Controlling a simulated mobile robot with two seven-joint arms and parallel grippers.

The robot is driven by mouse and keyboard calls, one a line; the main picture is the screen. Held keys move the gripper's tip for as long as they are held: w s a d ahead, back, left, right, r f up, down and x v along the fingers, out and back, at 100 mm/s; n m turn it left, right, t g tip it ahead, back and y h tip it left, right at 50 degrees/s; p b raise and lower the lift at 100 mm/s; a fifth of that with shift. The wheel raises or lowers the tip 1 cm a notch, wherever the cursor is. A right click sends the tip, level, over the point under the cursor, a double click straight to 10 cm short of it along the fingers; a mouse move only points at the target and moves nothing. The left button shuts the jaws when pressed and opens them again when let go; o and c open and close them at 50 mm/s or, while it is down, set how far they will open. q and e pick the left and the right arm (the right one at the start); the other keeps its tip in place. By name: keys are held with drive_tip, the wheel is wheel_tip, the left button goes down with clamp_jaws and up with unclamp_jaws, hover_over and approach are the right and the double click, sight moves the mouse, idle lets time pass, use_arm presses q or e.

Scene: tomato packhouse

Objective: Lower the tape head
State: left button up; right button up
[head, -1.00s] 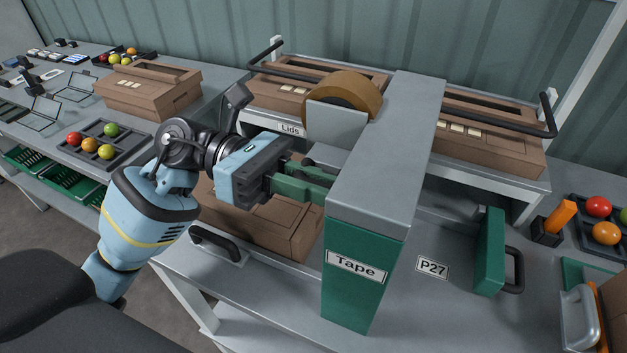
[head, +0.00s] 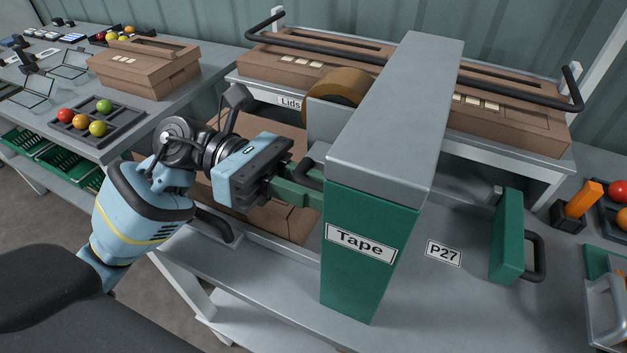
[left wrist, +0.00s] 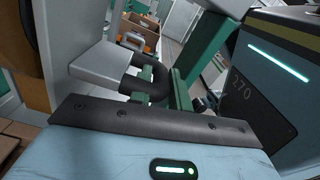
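The tape head, a grey block (head: 322,121) with a brown tape roll (head: 338,88), hangs at the left of the tape machine's grey beam (head: 405,100) and green column (head: 365,265). A black loop handle (head: 311,168) projects from the head; it also shows in the left wrist view (left wrist: 150,90). My left gripper (head: 297,190) is at this handle, its green fingers on either side of the bar, apparently shut on it. The column hides the fingertips in the head view. A brown carton (head: 275,218) lies below my gripper, partly hidden. My right gripper is out of view.
A lids rack (head: 290,101) with brown lids and a black rail stands behind. A green side plate (head: 508,236) with a black handle stands right of the column, near the P27 label (head: 443,253).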

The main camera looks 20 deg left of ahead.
use_arm(q)
drive_tip(key=o, duration=0.4)
drive_tip(key=shift+f, duration=0.1)
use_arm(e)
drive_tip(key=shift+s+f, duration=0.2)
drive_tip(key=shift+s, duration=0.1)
use_arm(q)
drive_tip(key=shift+w+a+b, duration=0.15)
drive_tip(key=shift+a+b, duration=0.7)
drive_tip(key=shift+a, duration=3.1)
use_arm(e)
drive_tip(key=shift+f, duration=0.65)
